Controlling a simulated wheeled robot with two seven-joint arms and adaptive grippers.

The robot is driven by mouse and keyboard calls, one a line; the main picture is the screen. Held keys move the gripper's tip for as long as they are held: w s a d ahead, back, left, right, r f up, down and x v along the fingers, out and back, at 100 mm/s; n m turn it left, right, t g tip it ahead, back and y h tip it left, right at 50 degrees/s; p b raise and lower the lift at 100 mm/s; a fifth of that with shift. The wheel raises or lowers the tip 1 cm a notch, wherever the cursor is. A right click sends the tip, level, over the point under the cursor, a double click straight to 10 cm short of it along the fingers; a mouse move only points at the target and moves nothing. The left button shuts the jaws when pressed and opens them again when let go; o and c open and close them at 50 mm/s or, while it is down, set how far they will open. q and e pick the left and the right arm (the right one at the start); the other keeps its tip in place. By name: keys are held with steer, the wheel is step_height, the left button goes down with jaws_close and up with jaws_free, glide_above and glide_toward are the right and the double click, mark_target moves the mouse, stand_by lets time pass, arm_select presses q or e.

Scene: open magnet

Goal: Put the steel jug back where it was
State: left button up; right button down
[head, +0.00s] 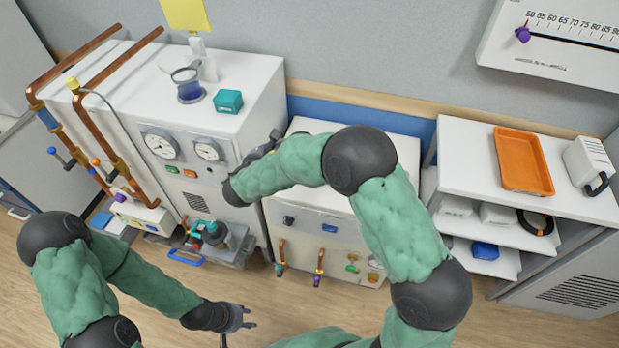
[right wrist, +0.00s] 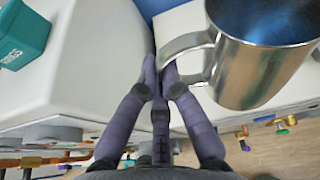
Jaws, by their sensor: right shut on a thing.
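The steel jug (right wrist: 262,70) is a shiny metal cup with a side handle, at the upper right of the right wrist view. My right gripper (right wrist: 162,68) is shut on its handle. The jug looks upright, over or on a white cabinet top; I cannot tell whether it touches. In the head view my right gripper (head: 272,143) reaches over the gap between the two white cabinets, and my arm hides the jug. My left gripper (head: 240,322) hangs low over the floor, empty, its fingers apart.
The lower middle cabinet (head: 400,143) has bare top beside my arm. An orange tray (head: 523,160) lies on the right shelf unit.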

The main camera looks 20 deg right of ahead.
steer(key=w+a+f+m+g+h+b, duration=0.1)
steer(key=w+a+f+b, duration=0.1)
steer(key=a+f, duration=0.25)
steer(key=w+d+f+b, duration=0.2)
steer(key=w+d+f, duration=0.1)
steer(key=f, duration=0.1)
steer(key=w+d+f+b, duration=0.3)
steer(key=d+f, duration=0.1)
steer(key=f, duration=0.1)
steer(key=w+d+f+b, duration=0.3)
steer(key=f, duration=0.1)
steer(key=shift+w+d+f, duration=0.2)
steer(key=shift+w, duration=0.15)
steer(key=shift+r, duration=0.1)
steer(key=c, duration=1.4)
jaws_free()
steer(key=shift+p+v, duration=1.95)
steer(key=shift+v, duration=4.05)
